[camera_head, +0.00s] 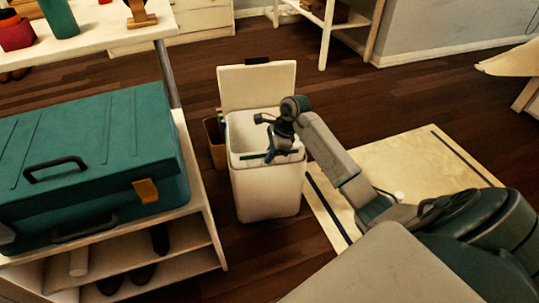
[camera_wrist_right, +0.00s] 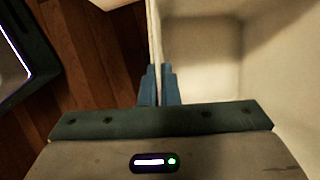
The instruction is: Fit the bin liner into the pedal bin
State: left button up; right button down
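The pedal bin (camera_head: 268,195) is a white, upright box on the floor with its lid (camera_head: 257,87) raised at the back. A pale inner surface, seemingly the bin liner (camera_head: 246,128), shows in its opening. My right gripper (camera_head: 270,155) reaches down at the front rim of the bin. In the right wrist view its blue fingertips (camera_wrist_right: 160,85) are close together on both sides of a thin pale wall, seemingly the liner's edge. Where liner and bin wall part cannot be told. The pale interior (camera_wrist_right: 203,65) lies right of the fingers. My left gripper is out of view.
A shelf unit (camera_head: 208,235) with a teal case (camera_head: 95,150) stands left of the bin. A brown container (camera_head: 214,138) is close behind the bin's left side. A pale mat (camera_head: 405,170) lies right. Dark wooden floor (camera_head: 370,95) is open behind.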

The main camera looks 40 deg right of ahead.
jog(key=shift+f+b, duration=0.5)
jog(key=shift+f, duration=0.2)
jog(key=c, duration=1.6)
grip_release()
jog(key=p+v, duration=0.3)
jog(key=v, duration=0.8)
jog(key=shift+f, duration=0.1)
